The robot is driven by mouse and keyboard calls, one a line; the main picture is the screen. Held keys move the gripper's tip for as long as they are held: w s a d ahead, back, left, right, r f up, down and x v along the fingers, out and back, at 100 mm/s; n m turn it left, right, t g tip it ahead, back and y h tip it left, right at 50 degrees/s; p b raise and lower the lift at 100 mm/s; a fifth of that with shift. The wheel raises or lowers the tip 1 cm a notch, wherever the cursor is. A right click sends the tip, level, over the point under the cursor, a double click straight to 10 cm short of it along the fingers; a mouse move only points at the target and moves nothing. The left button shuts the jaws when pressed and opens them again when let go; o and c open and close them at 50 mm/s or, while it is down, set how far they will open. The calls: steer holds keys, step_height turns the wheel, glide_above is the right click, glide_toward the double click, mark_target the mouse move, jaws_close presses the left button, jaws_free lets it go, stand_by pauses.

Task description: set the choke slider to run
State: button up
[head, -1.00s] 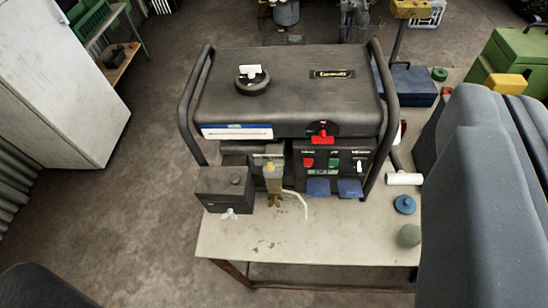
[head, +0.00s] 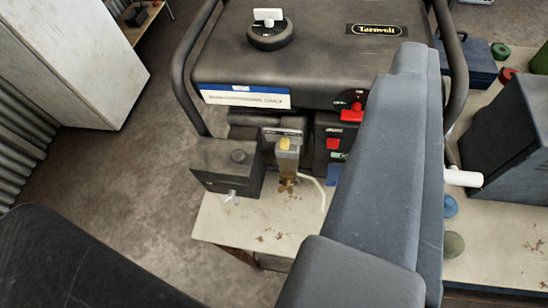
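A black generator (head: 310,45) in a tubular frame stands on a pale bench. A small label plate (head: 283,132) is on its front, above a fuel bowl with a yellow top (head: 285,145). I cannot make out a choke slider for certain or read its setting. A red lever (head: 352,113) sits on a round dial at the front edge of the tank. A red switch (head: 333,143) shows below it. My blue-grey arm hides the right part of the front panel. My gripper is not in view.
A black box (head: 228,167) with a clear tap stands left of the fuel bowl. A pale hose (head: 318,190) curves over the bench (head: 250,222). A white roll (head: 463,177) and a dark box (head: 510,125) are at the right. Bare floor lies at the left.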

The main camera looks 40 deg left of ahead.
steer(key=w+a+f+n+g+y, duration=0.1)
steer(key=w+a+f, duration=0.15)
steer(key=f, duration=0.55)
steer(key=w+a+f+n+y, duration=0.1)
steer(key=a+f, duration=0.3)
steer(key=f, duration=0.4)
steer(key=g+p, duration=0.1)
steer(key=p, duration=0.3)
glide_toward(284, 147)
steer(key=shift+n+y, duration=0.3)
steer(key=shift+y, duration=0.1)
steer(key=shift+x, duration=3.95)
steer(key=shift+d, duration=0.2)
